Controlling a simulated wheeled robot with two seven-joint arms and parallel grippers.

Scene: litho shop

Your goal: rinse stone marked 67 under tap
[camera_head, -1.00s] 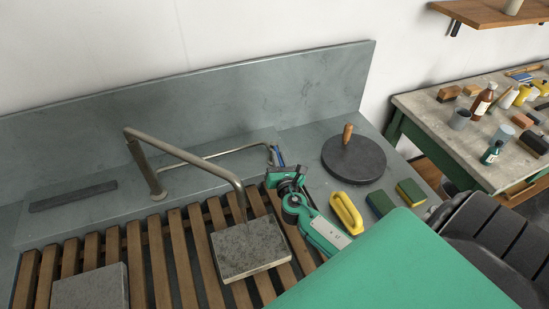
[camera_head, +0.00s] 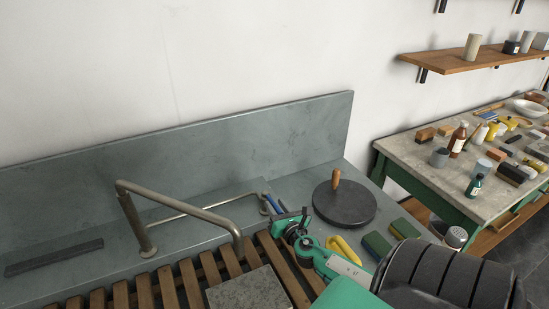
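A grey speckled stone (camera_head: 250,290) lies on the wooden slats below the tap, partly cut off by the bottom edge; no number is readable on it. The bent metal tap (camera_head: 185,208) stands over the slatted sink, its spout end just behind the stone. No water is visible. My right gripper (camera_head: 285,217) is beside the tap lever with the blue mark (camera_head: 274,205), right of the spout and apart from the stone. Its fingers are small and partly hidden, so I cannot tell whether they grip the lever. My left gripper is not in view.
A round dark levigator (camera_head: 345,205) with a wooden handle stands right of my gripper. A yellow-handled brush (camera_head: 343,250) and green-yellow sponges (camera_head: 377,246) lie nearby. A dark bar (camera_head: 54,258) lies at left. A cluttered bench (camera_head: 420,165) stands at right.

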